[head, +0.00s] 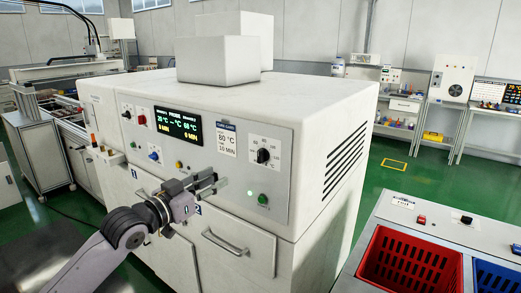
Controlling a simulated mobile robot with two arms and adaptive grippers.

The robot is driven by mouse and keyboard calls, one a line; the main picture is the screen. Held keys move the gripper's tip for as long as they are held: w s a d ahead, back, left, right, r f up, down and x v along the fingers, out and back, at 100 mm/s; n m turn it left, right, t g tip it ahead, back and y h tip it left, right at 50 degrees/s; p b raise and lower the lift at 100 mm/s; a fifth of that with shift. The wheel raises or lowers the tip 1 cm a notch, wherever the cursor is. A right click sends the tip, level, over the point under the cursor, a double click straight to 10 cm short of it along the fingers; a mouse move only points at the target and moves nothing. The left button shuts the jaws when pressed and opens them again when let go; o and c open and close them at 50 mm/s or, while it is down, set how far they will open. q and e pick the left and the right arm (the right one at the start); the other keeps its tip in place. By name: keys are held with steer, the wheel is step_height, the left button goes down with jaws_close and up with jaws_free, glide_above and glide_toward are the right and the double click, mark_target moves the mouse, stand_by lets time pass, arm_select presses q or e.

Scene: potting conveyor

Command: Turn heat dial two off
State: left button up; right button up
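The white machine's grey front panel carries a black dial (263,155) at its right end, with small markings around it; I take this as heat dial two. Its pointer setting is too small to read surely. A second black dial (127,115) sits at the panel's left end. My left gripper (220,178) is in front of the panel's lower middle, left of and below the right dial, and apart from it. Its two fingers point right with a gap between them, and it looks open and empty. My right gripper is not in view.
A lit display (178,125) and a label reading 80 °C, 10 MIN (227,139) are on the panel. A green button (262,199) sits below the right dial. A drawer handle (225,243) sticks out below. A red crate (410,258) stands at the right front.

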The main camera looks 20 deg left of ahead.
arm_select(q)
steer(key=w+d+r+p, duration=0.1)
steer(key=d, duration=0.1)
steer(key=p, duration=0.2)
glide_toward(259, 156)
steer(key=p+x, duration=0.1)
steer(key=x, duration=0.4)
steer(key=shift+r, duration=0.1)
steer(key=shift+p+x, duration=0.4)
steer(key=shift+x, duration=0.65)
steer(key=shift+w+d, duration=0.1)
steer(key=shift+w, duration=0.5)
steer(key=shift+w+d, duration=0.1)
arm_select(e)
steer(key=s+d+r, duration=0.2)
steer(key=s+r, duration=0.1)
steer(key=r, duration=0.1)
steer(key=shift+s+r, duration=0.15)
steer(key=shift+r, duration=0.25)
arm_select(q)
steer(key=shift+c, duration=0.4)
